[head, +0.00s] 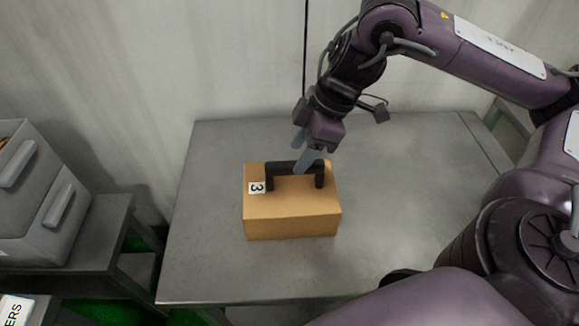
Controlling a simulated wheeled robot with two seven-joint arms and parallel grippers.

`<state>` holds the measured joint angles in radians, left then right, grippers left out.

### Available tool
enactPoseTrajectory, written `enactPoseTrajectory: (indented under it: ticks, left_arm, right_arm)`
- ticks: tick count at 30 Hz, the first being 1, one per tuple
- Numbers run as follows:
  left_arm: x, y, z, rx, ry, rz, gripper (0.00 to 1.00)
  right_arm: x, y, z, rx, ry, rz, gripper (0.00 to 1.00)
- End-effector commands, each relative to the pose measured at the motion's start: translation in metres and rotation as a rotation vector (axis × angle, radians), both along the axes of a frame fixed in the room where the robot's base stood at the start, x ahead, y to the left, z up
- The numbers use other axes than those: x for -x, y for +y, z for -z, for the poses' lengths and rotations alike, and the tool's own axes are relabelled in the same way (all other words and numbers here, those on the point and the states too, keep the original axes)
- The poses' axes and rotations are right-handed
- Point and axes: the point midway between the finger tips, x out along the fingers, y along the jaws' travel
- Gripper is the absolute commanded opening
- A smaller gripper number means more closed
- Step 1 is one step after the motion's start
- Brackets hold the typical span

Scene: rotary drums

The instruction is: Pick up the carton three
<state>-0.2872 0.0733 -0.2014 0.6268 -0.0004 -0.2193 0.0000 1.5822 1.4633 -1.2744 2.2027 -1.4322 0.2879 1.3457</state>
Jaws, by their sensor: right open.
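Carton three (291,222) is a brown box with a black handle (284,169) on top and a white label bearing a "3" turned sideways (257,188). It stands on the grey metal table (400,190). My right gripper (304,163) comes down from above and is at the handle's far side, its fingers overlapping the handle's bar in the head view. It is open. I cannot tell whether the fingers touch the handle or straddle it. My left gripper is not in view.
A grey drawer cabinet (40,205) stands on a lower bench (100,230) at the left. A pale wall (230,60) rises behind the table. The table top is clear around the carton. A partial sign (14,309) shows at the lower left.

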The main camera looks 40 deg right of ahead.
Motion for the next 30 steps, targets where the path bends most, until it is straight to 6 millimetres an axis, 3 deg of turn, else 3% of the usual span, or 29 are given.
enactPoseTrajectory:
  ticks: [12,21,30]
  left_arm:
    - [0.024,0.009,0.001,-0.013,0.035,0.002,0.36]
    - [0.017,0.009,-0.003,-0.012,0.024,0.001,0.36]
    - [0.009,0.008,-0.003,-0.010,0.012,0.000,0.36]
  right_arm:
    - [-0.007,0.011,0.032,0.001,0.001,0.000,0.49]
    - [-0.016,0.022,0.068,0.000,0.001,0.000,0.49]
    - [-0.017,0.023,0.073,0.000,-0.001,0.000,0.49]
